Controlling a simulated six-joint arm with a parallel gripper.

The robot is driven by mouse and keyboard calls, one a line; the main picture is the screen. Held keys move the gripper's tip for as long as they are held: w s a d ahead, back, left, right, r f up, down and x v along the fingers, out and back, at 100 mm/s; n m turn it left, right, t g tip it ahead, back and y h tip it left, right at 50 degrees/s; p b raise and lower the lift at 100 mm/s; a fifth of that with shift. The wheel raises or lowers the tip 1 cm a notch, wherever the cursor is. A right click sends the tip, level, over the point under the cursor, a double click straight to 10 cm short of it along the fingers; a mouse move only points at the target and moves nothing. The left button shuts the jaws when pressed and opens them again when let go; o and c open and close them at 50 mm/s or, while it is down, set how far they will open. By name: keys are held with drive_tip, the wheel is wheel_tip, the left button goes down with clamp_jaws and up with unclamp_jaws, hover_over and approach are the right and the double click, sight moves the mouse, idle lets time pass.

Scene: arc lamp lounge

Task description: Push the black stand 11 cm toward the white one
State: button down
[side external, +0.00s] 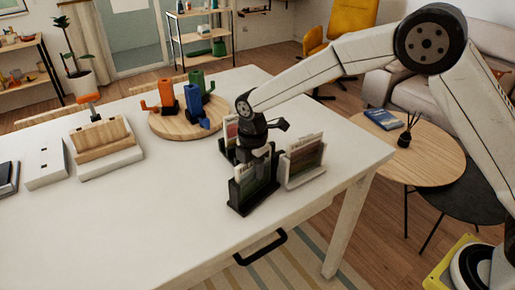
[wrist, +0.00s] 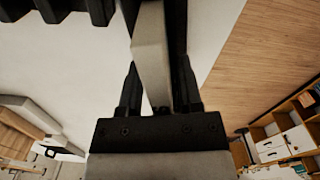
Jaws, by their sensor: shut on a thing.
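The black stand (side external: 239,205), holding a dark green card or booklet, is upright near the front right of the white table. The white stand (side external: 308,179), with a similar booklet, is just right of it. My gripper (side external: 258,160) is low over the black stand, its fingers partly hidden behind the booklet. In the wrist view my gripper (wrist: 160,85) has its fingers on either side of a pale upright edge and a dark panel, seemingly the black stand with its contents. The exact contact is hidden. A third stand (side external: 230,134) shows partly behind my wrist.
A wooden block on a white base (side external: 108,157) and white and dark boxes are at the left. The table's front edge is close to the stands. The table middle is clear.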

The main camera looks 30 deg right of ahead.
drive_tip(key=shift+s+d, duration=0.2)
drive_tip(key=shift+s, duration=0.35)
drive_tip(key=shift+c, duration=1)
unclamp_jaws()
drive_tip(key=shift+r, duration=0.1)
drive_tip(key=shift+r, duration=3.85)
